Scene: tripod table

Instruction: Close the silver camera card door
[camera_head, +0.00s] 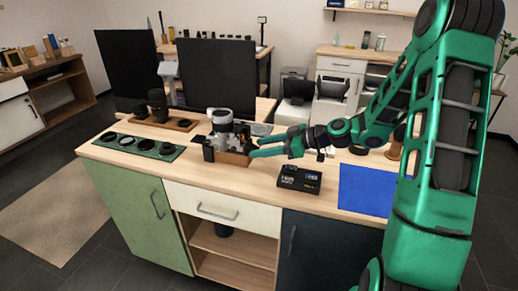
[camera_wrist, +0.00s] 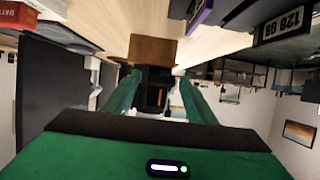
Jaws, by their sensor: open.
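The silver camera (camera_head: 222,122) stands on a brown wooden block (camera_head: 234,159) on the worktop. My gripper (camera_head: 252,148) reaches in from the right, its green fingers close to the camera's right side. In the wrist view my gripper (camera_wrist: 157,75) is open, with a finger on each side of a dark part of the camera (camera_wrist: 155,98) that shows an orange strip. The brown block (camera_wrist: 152,49) shows above it there. I cannot clearly make out the card door or its angle. I cannot tell whether a finger touches the camera.
A black device (camera_head: 300,178) and a blue mat (camera_head: 365,191) lie to the right on the worktop. A green tray (camera_head: 110,152) with round lens parts lies at the left. A wooden tray (camera_head: 181,125) with black lenses and a dark monitor (camera_head: 218,75) stand behind.

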